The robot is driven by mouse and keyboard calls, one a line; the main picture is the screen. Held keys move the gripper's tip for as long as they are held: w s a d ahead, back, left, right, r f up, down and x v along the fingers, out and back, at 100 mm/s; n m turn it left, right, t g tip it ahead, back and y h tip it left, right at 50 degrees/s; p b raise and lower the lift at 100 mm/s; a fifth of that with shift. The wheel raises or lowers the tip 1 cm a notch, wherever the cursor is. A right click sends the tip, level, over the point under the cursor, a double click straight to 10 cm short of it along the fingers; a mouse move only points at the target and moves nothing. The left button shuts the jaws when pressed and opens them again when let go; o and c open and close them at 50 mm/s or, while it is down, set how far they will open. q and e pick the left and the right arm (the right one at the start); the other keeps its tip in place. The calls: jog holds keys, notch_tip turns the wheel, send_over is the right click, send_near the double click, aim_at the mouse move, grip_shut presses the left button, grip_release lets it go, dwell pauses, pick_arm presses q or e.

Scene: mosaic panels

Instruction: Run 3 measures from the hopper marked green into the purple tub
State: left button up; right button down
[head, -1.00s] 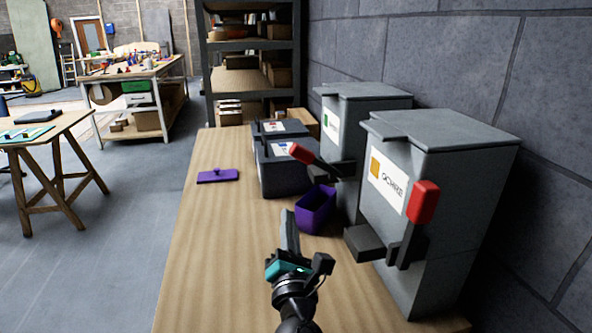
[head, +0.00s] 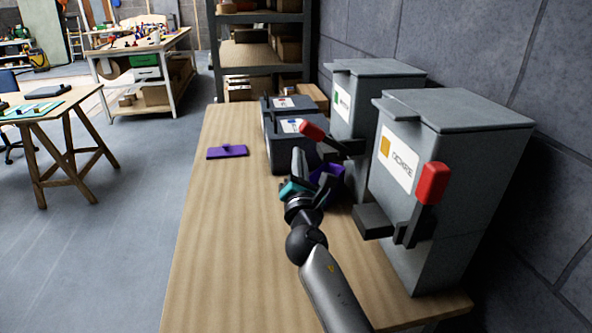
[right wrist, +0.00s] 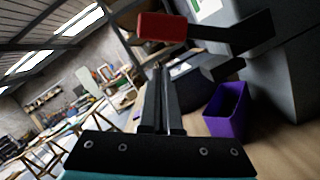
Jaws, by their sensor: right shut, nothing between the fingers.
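The hopper marked green (head: 343,104) is the farther of two grey hoppers on the bench, with a green patch on its label. Its red-ended lever (head: 313,132) sticks out toward the left; the red end (right wrist: 162,27) also shows in the right wrist view, above my fingers. The purple tub (head: 328,176) stands below that hopper's spout, partly hidden by my arm; in the right wrist view the tub (right wrist: 228,112) is to the right of my fingers, apart from them. My right gripper (head: 298,160) is shut and empty, below the lever. My left gripper is out of view.
The nearer hopper with an orange patch (head: 398,155) and its own red lever (head: 432,184) stands at the right. Dark bins (head: 287,150) stand behind the tub. A purple lid (head: 227,152) lies on the bench (head: 215,230), whose left part is clear.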

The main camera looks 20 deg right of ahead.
aim_at(328, 139)
jog(key=shift+s+d+r+p, duration=0.1)
jog(key=shift+d+r+p, duration=0.25)
jog(key=shift+r, duration=0.25)
jog(key=shift+s+d+r+p, duration=0.1)
jog(key=shift+d+r+p, duration=0.2)
jog(key=shift+r, duration=0.25)
jog(key=shift+r, duration=0.1)
jog(key=shift+d+r+m+p, duration=0.15)
jog(key=shift+r+m+p, duration=0.15)
jog(key=shift+m, duration=0.1)
